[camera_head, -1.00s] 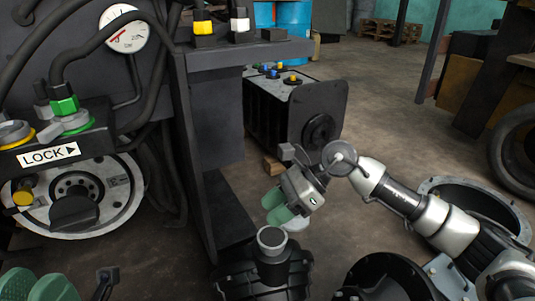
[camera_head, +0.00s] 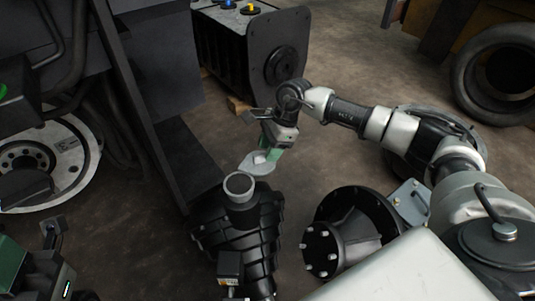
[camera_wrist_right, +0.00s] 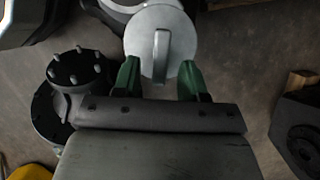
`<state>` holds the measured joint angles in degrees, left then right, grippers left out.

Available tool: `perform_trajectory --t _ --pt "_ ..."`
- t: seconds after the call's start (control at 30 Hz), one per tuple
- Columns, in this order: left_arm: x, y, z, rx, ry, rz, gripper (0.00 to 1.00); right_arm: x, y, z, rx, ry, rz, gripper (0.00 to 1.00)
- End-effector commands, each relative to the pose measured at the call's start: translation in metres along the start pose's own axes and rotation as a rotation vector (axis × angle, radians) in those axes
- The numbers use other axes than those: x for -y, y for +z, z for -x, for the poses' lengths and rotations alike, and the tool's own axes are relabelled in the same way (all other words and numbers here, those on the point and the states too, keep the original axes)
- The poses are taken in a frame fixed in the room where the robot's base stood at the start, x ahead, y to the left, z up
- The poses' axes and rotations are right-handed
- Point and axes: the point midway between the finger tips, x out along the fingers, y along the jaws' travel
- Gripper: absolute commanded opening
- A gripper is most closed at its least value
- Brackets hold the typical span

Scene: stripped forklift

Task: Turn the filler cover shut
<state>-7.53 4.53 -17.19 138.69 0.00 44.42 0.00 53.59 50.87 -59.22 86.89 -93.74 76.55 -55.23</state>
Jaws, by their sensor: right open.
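The filler cover (camera_head: 257,165) is a flat grey disc with a raised rib. It sits beside the far rim of the filler neck (camera_head: 239,186), whose round mouth is uncovered. The neck stands on a black ribbed housing (camera_head: 238,232). My right gripper (camera_head: 272,145) points down at the cover, its green fingers apart. In the right wrist view, the cover (camera_wrist_right: 148,52) lies in front of the fingers, and its rib stands in line with the gap of the gripper (camera_wrist_right: 160,80). Contact cannot be told. My left gripper (camera_head: 15,265) is partly cut off at the lower left.
A black flanged part (camera_head: 345,238) stands right of the housing. A black box with coloured caps (camera_head: 245,50) stands behind, and a tyre (camera_head: 497,75) lies at the upper right. A dark machine frame (camera_head: 150,85) rises on the left.

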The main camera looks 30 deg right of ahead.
Motion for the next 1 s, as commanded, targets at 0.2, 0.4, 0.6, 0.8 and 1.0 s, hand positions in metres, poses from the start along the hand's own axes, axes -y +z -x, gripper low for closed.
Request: perform_trajectory --t 0.2,0.4,0.6,0.8,1.0 --pt "0.0000 0.0008 -0.0022 -0.013 0.005 -0.002 0.28 0.0001 0.0001 -0.0105 0.001 0.000 -0.001 0.43" --pt "0.0000 0.0008 -0.0026 -0.012 0.005 -0.002 0.28 0.0000 0.0004 -0.0101 0.001 0.000 0.000 0.43" --pt "-0.0001 0.0009 -0.0025 -0.012 0.005 -0.001 0.28 0.0000 0.0004 -0.0100 0.001 0.000 0.000 0.13" --pt "-0.0002 0.0009 -0.0025 -0.012 0.005 -0.001 0.28 0.0001 0.0005 -0.0099 0.001 -0.001 0.000 0.00" --pt "-0.0001 0.0008 -0.0030 -0.013 0.005 -0.001 0.28 0.0004 0.0020 -0.0101 0.002 -0.002 -0.002 0.00"
